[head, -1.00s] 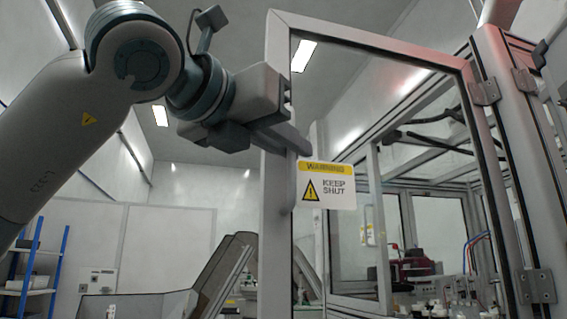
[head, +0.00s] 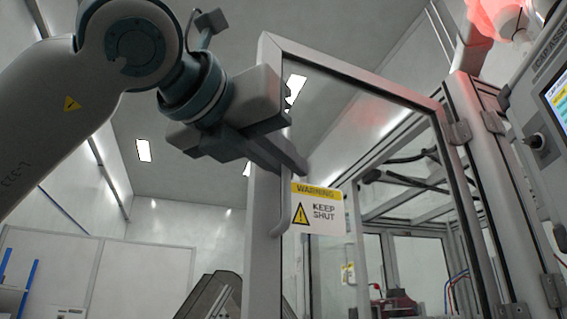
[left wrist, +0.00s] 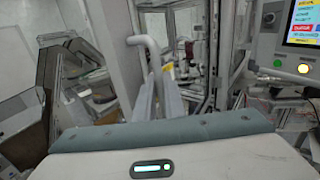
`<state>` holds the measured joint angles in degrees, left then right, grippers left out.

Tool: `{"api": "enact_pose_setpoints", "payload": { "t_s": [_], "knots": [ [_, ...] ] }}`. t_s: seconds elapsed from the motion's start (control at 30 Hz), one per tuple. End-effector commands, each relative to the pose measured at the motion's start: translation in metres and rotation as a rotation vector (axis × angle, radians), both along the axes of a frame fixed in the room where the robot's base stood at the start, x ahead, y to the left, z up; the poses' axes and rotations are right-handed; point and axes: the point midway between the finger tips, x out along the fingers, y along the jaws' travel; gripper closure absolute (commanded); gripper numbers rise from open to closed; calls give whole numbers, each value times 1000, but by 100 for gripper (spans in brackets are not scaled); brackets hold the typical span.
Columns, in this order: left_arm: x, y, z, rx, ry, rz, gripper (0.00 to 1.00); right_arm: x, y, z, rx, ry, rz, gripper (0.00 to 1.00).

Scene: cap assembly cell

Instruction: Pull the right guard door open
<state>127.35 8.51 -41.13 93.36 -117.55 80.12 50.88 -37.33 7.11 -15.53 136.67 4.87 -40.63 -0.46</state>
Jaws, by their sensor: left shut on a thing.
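The right guard door is a grey-framed clear panel (head: 262,235) with a yellow and white "WARNING KEEP SHUT" sign (head: 320,210). Its hinges (head: 458,132) are on the right side, and it stands swung out from the cell frame. A grey bar handle (head: 284,218) runs along its left upright. My left gripper (head: 292,163) is shut on this handle near its upper part. In the left wrist view the handle (left wrist: 146,48) rises between the fingers (left wrist: 158,100); the exact contact is hard to see. My right gripper is in neither view.
A control panel with a lit screen (head: 558,100) stands right of the hinge post; it also shows in the left wrist view (left wrist: 302,22). A red item (head: 398,303) is inside the cell. A dark sloped chute (head: 212,297) stands left of the door.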

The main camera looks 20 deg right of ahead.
Motion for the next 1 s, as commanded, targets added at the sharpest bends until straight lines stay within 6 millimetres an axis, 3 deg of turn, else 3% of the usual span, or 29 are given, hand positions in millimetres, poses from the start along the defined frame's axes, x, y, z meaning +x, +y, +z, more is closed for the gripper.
{"api": "enact_pose_setpoints", "payload": {
  "t_s": [0.1, 0.13, 0.17, 0.67, 1.0],
  "knots": [
    [0, 0, 1, -1, -1, -1, 100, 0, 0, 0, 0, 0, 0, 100],
    [0, 0, 1, -1, -1, -1, 83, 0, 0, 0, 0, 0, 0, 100],
    [0, 0, 1, -1, -1, -1, 83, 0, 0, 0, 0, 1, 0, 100],
    [-6, 7, 1, -2, -2, 1, 83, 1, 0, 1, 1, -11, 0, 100],
    [-42, 43, 0, -2, -4, 1, 83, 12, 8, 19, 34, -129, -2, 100]
  ]
}}
